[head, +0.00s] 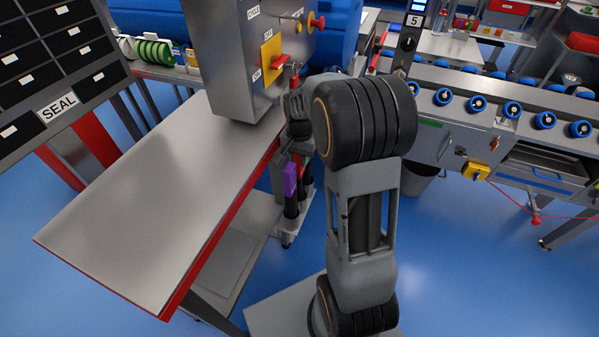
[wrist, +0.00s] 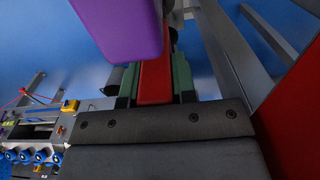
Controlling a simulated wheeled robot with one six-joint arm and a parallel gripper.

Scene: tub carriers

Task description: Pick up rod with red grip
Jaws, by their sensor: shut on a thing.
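My gripper (wrist: 154,74) shows its two green fingers closed on a red grip (wrist: 153,88) in the wrist view. A purple grip (wrist: 122,22) is very near the camera, just beside the held red one, and hides part of it. In the head view, my gripper (head: 300,148) reaches down at a stand (head: 287,222) by the table's right edge. The red grip (head: 298,166) shows there as a thin strip next to the purple grip (head: 290,179). The rod's lower part is hidden, and I cannot tell whether it is still in its holder.
A steel table (head: 150,200) with a red edge lies left of the stand, close to my gripper. A grey control cabinet (head: 235,70) stands behind it. A conveyor (head: 470,100) with blue rollers and a dark bin (head: 418,184) are at right. Blue floor is free in front.

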